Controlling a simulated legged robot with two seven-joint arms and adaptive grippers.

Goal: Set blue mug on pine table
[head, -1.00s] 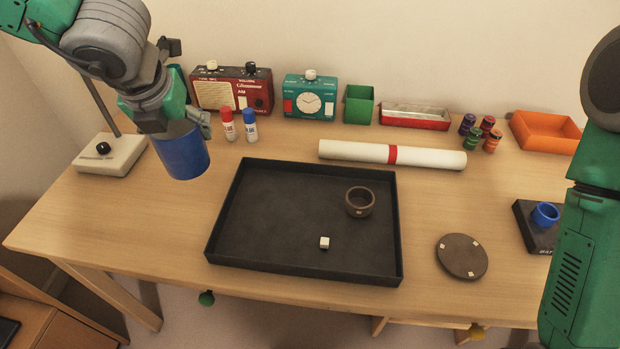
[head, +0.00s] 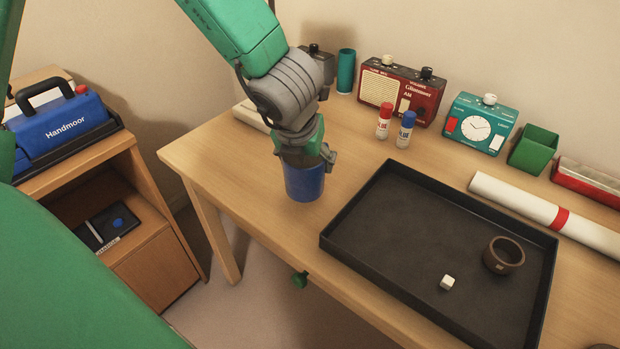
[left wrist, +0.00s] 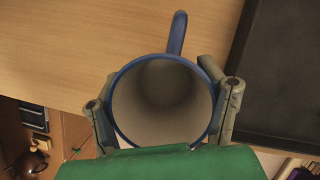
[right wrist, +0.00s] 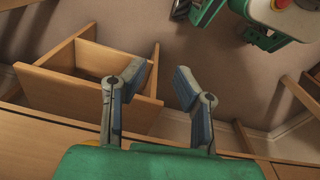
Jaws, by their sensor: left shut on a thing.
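The blue mug (head: 304,184) is upright under my left gripper (head: 304,160) at the left front part of the pine table (head: 225,147). The left gripper is shut on the mug. In the left wrist view, the fingers clasp the mug (left wrist: 163,100) from both sides, with its pale inside showing and its handle at the top, over bare table wood. I cannot tell whether the mug's base touches the table or hangs just above it. My right gripper (right wrist: 155,84) is open and empty in the right wrist view, over the floor and a wooden cabinet.
A black tray (head: 400,270) lies right of the mug, holding a brown ring-shaped pot (head: 503,255) and a white cube (head: 447,282). A low cabinet (head: 150,255) is at left.

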